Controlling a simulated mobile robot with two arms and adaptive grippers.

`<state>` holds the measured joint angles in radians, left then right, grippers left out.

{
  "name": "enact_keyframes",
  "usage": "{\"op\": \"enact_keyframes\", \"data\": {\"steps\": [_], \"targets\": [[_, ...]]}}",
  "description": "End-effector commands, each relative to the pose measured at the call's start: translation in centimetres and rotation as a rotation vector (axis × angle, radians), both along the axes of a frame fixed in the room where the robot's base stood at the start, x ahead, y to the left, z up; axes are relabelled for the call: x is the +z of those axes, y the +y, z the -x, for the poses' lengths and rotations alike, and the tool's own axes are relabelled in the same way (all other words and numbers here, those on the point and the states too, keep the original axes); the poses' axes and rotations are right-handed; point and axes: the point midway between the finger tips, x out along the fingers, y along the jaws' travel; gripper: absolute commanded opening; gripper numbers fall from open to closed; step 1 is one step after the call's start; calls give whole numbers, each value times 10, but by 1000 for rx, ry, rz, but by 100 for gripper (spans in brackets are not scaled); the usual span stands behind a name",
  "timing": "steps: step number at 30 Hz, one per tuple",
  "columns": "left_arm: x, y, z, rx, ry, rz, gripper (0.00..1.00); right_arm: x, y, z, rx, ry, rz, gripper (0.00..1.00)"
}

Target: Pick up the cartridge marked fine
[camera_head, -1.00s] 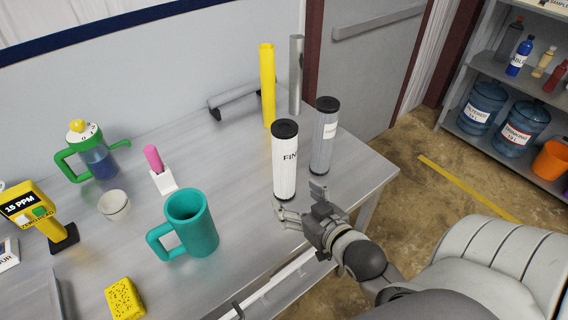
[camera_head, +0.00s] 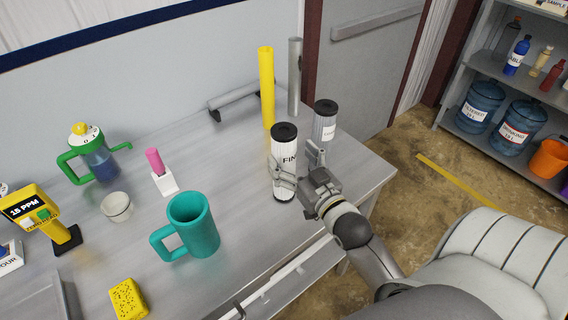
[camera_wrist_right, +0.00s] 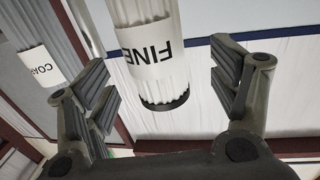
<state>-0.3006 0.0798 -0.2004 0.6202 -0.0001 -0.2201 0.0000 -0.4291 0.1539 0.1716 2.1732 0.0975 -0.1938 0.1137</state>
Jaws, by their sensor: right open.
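The white cartridge marked FINE (camera_head: 284,146), with black end caps, stands upright on the table near its right end. The wrist view also shows this cartridge (camera_wrist_right: 152,55), its label upside down, between the fingers. My right gripper (camera_head: 299,168) is open, with one finger in front of the cartridge's lower part and the other at its right side. In the wrist view the gripper (camera_wrist_right: 160,88) shows gaps on both sides of the cartridge. A grey cartridge (camera_head: 324,128) stands just behind to the right; its label (camera_wrist_right: 38,66) begins "COA". My left gripper is not in view.
A yellow tube (camera_head: 267,85) and a grey tube (camera_head: 294,75) stand behind the cartridges. A teal mug (camera_head: 194,225), a pink marker in a white holder (camera_head: 165,182), a white cup (camera_head: 117,206) and a yellow sponge (camera_head: 127,299) are to the left.

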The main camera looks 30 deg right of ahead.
Motion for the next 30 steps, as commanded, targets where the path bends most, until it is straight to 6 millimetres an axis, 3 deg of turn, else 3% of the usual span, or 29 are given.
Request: {"op": "enact_keyframes", "data": {"steps": [6,9,20,30], "targets": [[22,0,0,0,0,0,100,11,-7,-29,0,-2,0,81],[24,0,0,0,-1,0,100,8,-7,-40,0,-2,-1,81],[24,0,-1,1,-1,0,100,5,-8,-47,0,-1,0,81],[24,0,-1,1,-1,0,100,5,-8,-47,0,0,0,37]]}}
